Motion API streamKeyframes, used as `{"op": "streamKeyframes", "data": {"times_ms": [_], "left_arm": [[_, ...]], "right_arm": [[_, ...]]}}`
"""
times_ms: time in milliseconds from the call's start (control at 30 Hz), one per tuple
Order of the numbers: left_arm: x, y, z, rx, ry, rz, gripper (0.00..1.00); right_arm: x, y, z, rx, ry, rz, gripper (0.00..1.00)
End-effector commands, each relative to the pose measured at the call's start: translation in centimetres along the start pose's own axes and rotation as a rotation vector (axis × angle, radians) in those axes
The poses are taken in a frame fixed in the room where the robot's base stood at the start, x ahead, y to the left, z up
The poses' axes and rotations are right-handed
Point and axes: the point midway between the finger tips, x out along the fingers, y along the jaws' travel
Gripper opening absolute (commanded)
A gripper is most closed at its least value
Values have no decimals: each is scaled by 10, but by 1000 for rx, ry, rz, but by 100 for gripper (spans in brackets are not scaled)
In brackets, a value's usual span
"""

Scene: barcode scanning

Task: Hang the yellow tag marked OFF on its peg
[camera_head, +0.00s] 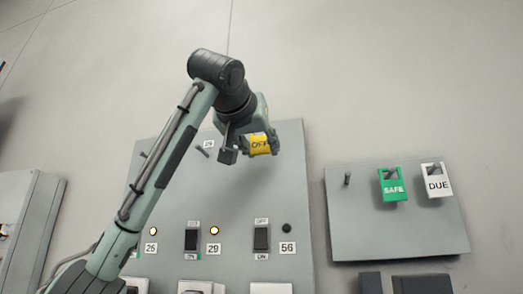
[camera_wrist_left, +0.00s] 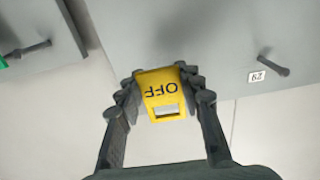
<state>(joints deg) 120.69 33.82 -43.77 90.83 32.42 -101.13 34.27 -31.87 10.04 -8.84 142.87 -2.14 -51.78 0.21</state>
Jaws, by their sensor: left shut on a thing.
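The yellow tag (camera_head: 259,145) marked OFF is in my left gripper (camera_head: 248,147), held in front of the upper part of the left grey panel. In the left wrist view the tag (camera_wrist_left: 160,92) sits between both fingers of the left gripper (camera_wrist_left: 163,90), its lettering upside down and a slot showing in it. On the right board, a bare peg (camera_head: 347,179) stands at the left, beside the green SAFE tag (camera_head: 392,185) and the white DUE tag (camera_head: 437,181), which hang on pegs. The left panel has a bare peg (camera_head: 201,151) near a 29 label. My right gripper is not in view.
The left panel (camera_head: 290,185) carries switches, lamps and number labels lower down. The right board (camera_head: 400,235) is mounted separately, with a gap of bare wall between them. A grey box (camera_head: 25,215) is at the far left.

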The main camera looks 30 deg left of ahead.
Motion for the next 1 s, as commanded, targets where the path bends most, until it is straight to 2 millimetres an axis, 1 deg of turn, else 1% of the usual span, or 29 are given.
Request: {"op": "streamKeyframes", "data": {"times_ms": [433, 1000], "left_arm": [[-3, 0, 0, 0, 1, 1, 6], [-47, 1, 1, -1, 1, 1, 6]], "right_arm": [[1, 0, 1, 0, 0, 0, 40], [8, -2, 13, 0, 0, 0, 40]]}}
